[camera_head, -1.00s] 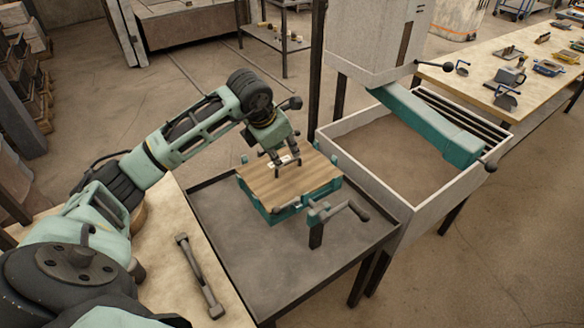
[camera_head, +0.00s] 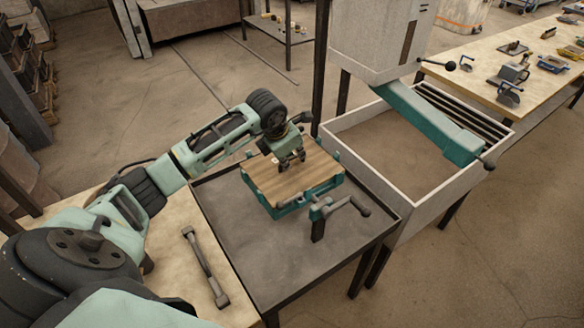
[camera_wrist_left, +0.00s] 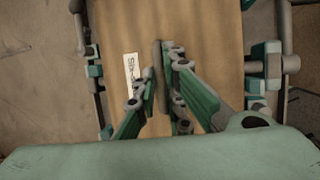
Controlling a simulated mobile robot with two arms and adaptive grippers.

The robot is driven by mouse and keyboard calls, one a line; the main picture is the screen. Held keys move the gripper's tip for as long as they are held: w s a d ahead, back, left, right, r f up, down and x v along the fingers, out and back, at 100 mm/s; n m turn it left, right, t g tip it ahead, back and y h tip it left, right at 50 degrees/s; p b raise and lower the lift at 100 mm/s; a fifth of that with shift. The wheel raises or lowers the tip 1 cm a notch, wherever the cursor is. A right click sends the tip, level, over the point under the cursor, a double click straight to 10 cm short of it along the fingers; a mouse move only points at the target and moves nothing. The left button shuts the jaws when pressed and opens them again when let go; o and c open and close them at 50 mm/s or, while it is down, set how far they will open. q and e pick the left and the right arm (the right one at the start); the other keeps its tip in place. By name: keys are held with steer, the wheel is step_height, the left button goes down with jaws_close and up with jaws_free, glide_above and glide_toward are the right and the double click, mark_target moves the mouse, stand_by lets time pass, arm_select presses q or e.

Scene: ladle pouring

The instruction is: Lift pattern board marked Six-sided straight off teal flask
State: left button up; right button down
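The wooden pattern board (camera_head: 268,184) lies flat on the teal flask (camera_head: 291,208), which shows as a frame around and below it. In the left wrist view the board (camera_wrist_left: 206,40) bears a white label (camera_wrist_left: 131,76) reading "Six-", the rest covered. A grey bar handle (camera_wrist_left: 157,60) stands on the board beside the label. My left gripper (camera_head: 290,164) is low over the board. In the left wrist view its fingers (camera_wrist_left: 161,68) are apart, one on each side of the handle, with a small gap visible. My right gripper is not in view.
The flask sits on a dark metal table (camera_head: 245,255). A clamp with a lever (camera_head: 340,208) stands at its near right side. A grey two-headed tool (camera_head: 205,268) lies on the wooden bench at left. A sand bin (camera_head: 395,150) under a hopper stands right.

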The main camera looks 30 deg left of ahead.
mark_target(294, 168)
arm_select(q)
jaws_close()
steer(key=shift+r, duration=0.15)
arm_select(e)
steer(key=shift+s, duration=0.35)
arm_select(q)
steer(key=shift+w, duration=0.1)
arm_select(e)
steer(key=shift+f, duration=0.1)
